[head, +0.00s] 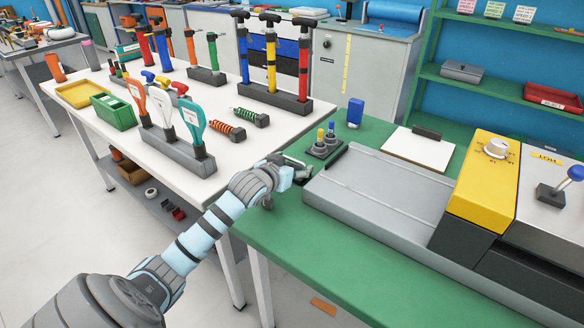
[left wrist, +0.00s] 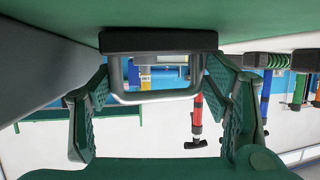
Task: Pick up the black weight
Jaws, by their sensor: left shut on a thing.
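The black weight (left wrist: 158,41) shows in the left wrist view as a dark bar with a grey loop handle (left wrist: 156,97). This view appears upside down, with the green table surface at the top. The weight's base is at or very near that surface; I cannot tell if it touches. My left gripper (head: 299,173) is over the left edge of the green table in the head view. Its two fingers lie on either side of the handle and are shut on it. In the head view the gripper mostly hides the weight. My right gripper is not in view.
A grey conveyor tray (head: 375,195) and yellow machine (head: 483,180) stand right of my gripper. A small stand with coloured knobs (head: 325,147) is just behind it. The white table (head: 250,150) at left holds pumps and a green bin (head: 114,112). The green table's front is clear.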

